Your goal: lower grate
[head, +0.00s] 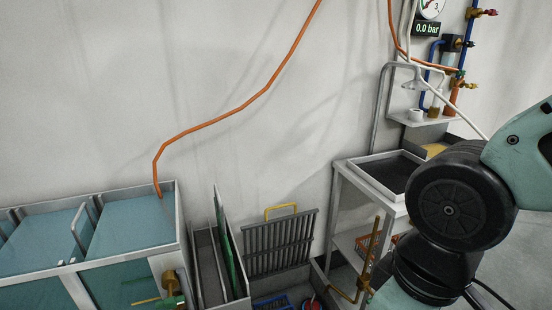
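A dark grey slatted grate (282,246) stands upright in the head view, low and right of the middle. A yellow handle (281,210) shows at its top edge. The grate's lower edge meets a grey open-topped bin (322,276); I cannot tell how it is held there. My arm fills the right side of the view, well to the right of the grate. My gripper is out of the picture, so its state and anything in it are hidden.
Water-filled tanks (135,222) stand at the left, with an orange hose (232,111) running down into one. A narrow bin with upright panels (230,245) stands left of the grate. A metal stand with a dark-lined tray (386,172) and brass pipe (370,250) are to its right.

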